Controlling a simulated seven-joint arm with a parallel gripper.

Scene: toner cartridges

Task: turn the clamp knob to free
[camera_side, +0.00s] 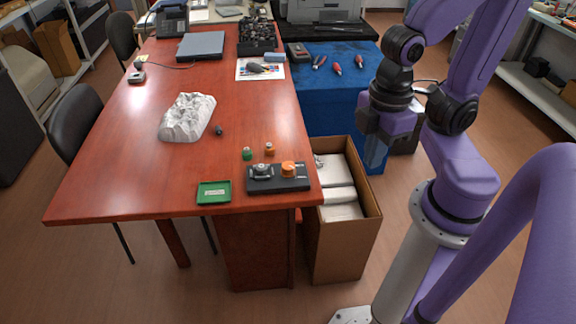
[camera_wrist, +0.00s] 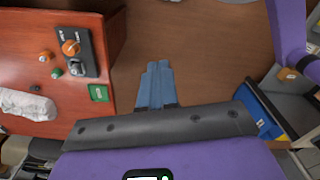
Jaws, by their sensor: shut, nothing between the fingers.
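A black fixture plate (camera_side: 305,184) lies near the front right corner of the red-brown table. It carries an orange knob (camera_side: 288,169) and, left of it, a grey metal part (camera_side: 262,171). The wrist view shows the same plate (camera_wrist: 89,50), with the orange knob (camera_wrist: 69,47) and the grey part (camera_wrist: 75,68); small white labels sit by the knob, too small to read. I cannot tell which way the knob is set. My gripper (camera_side: 374,162) is off the table, right of the plate and apart from it. Its blue fingers (camera_wrist: 155,82) are together and empty.
A green tray (camera_side: 214,192), a green cap (camera_side: 247,154), an orange cap (camera_side: 270,149) and a white lumpy piece (camera_side: 187,117) are on the table. An open cardboard box (camera_side: 345,250) stands beside it. A blue-covered bench (camera_side: 335,100) with tools is behind.

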